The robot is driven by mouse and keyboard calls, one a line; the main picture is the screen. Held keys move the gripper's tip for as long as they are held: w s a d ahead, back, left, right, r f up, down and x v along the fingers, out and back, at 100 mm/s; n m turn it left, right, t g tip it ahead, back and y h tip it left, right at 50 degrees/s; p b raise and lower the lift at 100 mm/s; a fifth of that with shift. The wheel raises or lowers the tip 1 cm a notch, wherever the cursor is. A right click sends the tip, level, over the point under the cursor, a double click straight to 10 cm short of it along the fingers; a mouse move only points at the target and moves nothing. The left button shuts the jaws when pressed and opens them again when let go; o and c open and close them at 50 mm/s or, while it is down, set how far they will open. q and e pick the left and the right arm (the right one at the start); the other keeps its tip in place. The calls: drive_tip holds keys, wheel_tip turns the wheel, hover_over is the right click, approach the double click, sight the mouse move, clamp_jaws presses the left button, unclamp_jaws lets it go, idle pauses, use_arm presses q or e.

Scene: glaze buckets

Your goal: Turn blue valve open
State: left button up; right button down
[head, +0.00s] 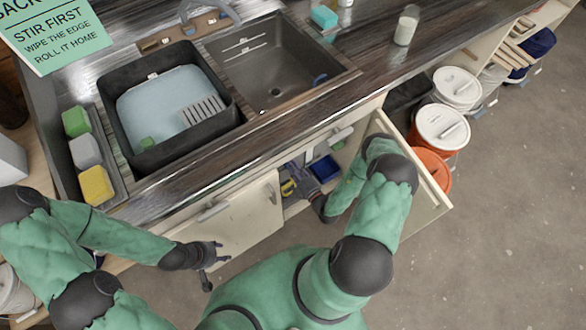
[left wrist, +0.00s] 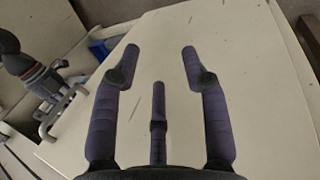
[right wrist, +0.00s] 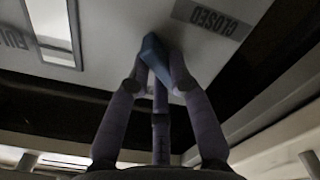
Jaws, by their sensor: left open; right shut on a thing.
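The blue valve (right wrist: 152,54) shows in the right wrist view as a blue handle at a pale panel. My right gripper (right wrist: 160,62) is shut on it, its fingers covering part of it. A "CLOSED" label (right wrist: 208,20) is beside the handle on the right, reading inverted. Another label (right wrist: 14,38) is at the left edge, partly cut off. In the head view my right gripper (head: 302,183) reaches into the cabinet under the sink; the valve cannot be made out there. My left gripper (head: 215,257) is open and empty near the left cabinet door (head: 245,225); its spread fingers (left wrist: 160,54) face a pale panel.
The right cabinet door (head: 425,205) stands open beside my right arm. A blue box (head: 325,169) sits inside the cabinet. The sink (head: 265,70) and a black tub (head: 120,115) are above. Several buckets (head: 440,130) stand to the right; the floor beyond is clear.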

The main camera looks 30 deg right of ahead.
drive_tip(key=shift+d+f+m+b, duration=0.1)
drive_tip(key=shift+m+b, duration=0.45)
drive_tip(key=shift+m, duration=1.9)
drive_tip(key=shift+f+m+b, duration=0.1)
drive_tip(key=shift+m+b, duration=0.45)
drive_tip(key=shift+m, duration=1.9)
drive_tip(key=c, duration=1.1)
unclamp_jaws()
drive_tip(key=shift+s, duration=0.1)
drive_tip(key=s, duration=0.8)
drive_tip(key=s+d, duration=0.1)
drive_tip(key=s, duration=0.3)
